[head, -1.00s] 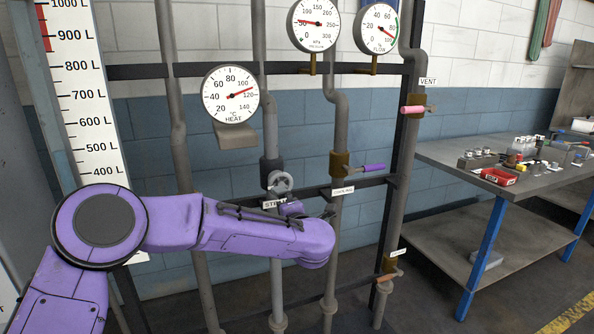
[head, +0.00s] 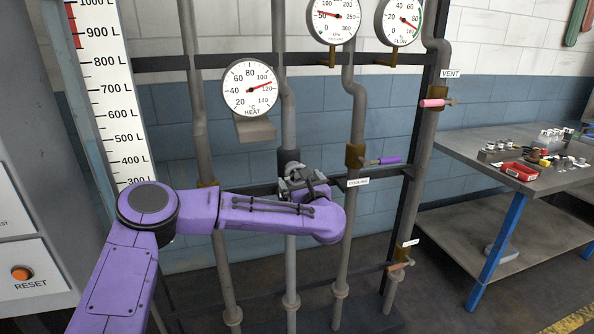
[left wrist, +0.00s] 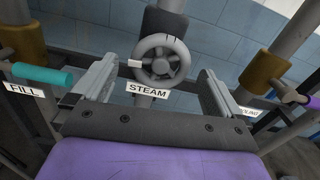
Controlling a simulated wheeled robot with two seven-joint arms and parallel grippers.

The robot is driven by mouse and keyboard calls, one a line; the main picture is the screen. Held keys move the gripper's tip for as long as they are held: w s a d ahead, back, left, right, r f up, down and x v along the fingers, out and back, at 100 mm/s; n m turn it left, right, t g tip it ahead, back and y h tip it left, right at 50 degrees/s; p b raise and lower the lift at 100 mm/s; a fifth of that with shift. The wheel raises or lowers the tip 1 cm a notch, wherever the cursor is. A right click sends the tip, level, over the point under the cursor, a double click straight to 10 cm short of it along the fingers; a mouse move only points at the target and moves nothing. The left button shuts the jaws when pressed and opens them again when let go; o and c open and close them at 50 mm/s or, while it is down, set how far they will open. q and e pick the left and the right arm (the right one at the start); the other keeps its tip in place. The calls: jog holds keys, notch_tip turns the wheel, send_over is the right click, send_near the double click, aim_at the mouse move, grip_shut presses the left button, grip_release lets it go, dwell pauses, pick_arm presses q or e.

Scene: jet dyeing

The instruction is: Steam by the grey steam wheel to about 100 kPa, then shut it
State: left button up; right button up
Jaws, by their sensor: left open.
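The grey steam wheel (left wrist: 163,61) sits on its vertical pipe above the STEAM label, with a white mark on its left rim. My left gripper (left wrist: 158,69) is open in the left wrist view, one finger to each side of the wheel and apart from it. In the head view my left gripper (head: 306,180) is at the wheel and hides most of it. The pressure gauge (head: 333,28) is cut by the top edge; its red needle points left, near the 50 mark. My right gripper is not in view.
The heat gauge (head: 250,98) reads about 110. A teal FILL handle (left wrist: 43,74) is left of the wheel. A purple cooling handle (head: 390,160) and a pink vent handle (head: 433,103) are to the right. A workbench (head: 455,147) stands farther right.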

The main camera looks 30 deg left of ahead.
aim_at(298, 177)
pick_arm(q)
jog(key=p+x, duration=0.1)
jog(key=x, duration=0.4)
jog(key=shift+c, duration=0.3)
jog(key=c, duration=0.9)
jog(key=shift+m, duration=0.3)
